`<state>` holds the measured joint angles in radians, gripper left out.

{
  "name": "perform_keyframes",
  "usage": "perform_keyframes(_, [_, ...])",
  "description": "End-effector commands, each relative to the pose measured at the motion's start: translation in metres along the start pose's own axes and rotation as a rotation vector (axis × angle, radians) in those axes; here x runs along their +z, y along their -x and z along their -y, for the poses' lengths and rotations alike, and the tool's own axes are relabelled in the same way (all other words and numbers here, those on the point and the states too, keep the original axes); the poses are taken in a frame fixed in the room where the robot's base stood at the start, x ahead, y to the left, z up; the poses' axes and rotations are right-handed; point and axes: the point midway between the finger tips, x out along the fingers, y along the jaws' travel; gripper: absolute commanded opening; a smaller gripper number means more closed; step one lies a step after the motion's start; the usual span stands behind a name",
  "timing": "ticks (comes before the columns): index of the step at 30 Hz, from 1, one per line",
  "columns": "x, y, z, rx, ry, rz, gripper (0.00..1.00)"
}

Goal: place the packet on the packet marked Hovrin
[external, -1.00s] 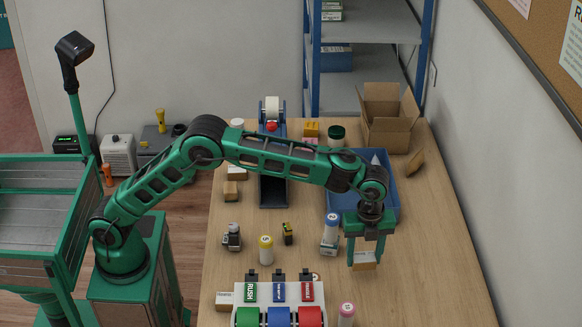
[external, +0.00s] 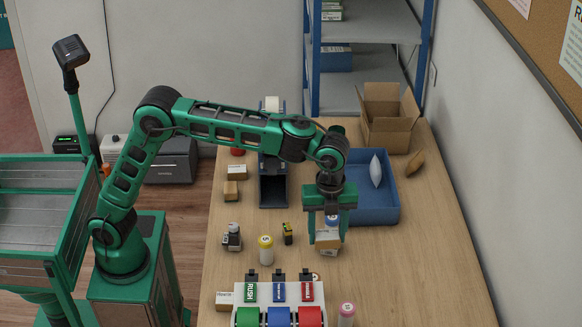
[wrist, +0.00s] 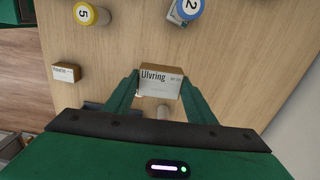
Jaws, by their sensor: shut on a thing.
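A small brown packet with a white label reading "Ulvring" (wrist: 160,82) is held between the two green fingers of my gripper (wrist: 160,88). In the external view the held packet (external: 328,240) hangs below my gripper (external: 329,239), above the counter in front of the blue-capped bottle. Another small brown packet with a white label (external: 225,298) lies at the counter's left edge, beside the tape rack. It also shows at the left of the wrist view (wrist: 66,73). Its print is too small to read surely. Its top looks bare.
A bottle with yellow cap 5 (external: 265,248) and a bottle with blue cap 2 (wrist: 188,8) stand nearby. The tape rack (external: 278,292) and a pink-capped bottle (external: 346,312) are at the front. A blue tray (external: 380,212) lies behind.

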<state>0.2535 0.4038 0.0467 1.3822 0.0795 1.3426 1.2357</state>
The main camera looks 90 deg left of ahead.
Motion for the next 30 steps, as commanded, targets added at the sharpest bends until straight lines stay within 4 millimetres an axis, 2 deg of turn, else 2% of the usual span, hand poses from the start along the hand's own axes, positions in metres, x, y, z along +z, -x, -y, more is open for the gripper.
perform_keyframes(1, [0.0,0.006,-0.017,-0.001,-0.004,-0.001,0.26])
perform_keyframes(9, [0.007,0.017,-0.097,-0.001,-0.015,-0.001,0.26])
perform_keyframes(21, [0.029,0.009,-0.217,0.0,-0.038,0.0,0.26])
perform_keyframes(25, [0.036,0.003,-0.244,0.001,-0.042,0.002,0.26])
perform_keyframes(30, [0.041,-0.002,-0.262,0.002,-0.046,0.003,0.26])
